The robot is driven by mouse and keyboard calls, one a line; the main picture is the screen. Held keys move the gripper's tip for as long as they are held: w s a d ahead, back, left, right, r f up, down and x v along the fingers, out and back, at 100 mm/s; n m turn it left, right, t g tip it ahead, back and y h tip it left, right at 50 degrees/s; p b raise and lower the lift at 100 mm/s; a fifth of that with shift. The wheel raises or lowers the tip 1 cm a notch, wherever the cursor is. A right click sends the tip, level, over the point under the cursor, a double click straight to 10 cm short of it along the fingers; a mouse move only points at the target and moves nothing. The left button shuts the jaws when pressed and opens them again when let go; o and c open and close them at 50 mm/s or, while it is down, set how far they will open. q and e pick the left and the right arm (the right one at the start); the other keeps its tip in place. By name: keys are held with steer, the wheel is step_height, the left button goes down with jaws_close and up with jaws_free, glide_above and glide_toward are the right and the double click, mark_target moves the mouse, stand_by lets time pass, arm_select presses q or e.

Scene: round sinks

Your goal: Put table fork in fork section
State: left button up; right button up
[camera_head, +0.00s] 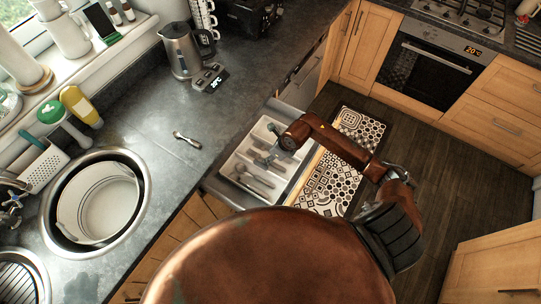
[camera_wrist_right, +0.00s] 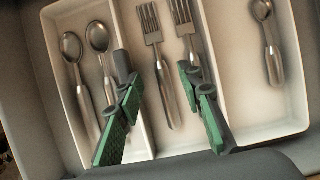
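The cutlery tray (camera_head: 287,178) lies in the open drawer and has several sections. My right gripper (camera_head: 263,159) is over it; in the wrist view it (camera_wrist_right: 157,75) is open, with nothing held between its fingers. There, one fork (camera_wrist_right: 162,75) lies in the middle section between the fingers. A second fork (camera_wrist_right: 184,25) lies to its right, partly hidden by the right finger. A small silver utensil (camera_head: 187,140) lies on the worktop left of the drawer; its kind is too small to tell. My left gripper is not in view.
Spoons (camera_wrist_right: 98,40) lie in the left section, and a small spoon (camera_wrist_right: 268,45) in the right one. A round sink (camera_head: 97,203) is at left. A kettle (camera_head: 183,50) and a small digital device (camera_head: 210,77) stand behind the worktop utensil. The worktop around that utensil is clear.

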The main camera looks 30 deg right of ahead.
steer(key=v, duration=1.2)
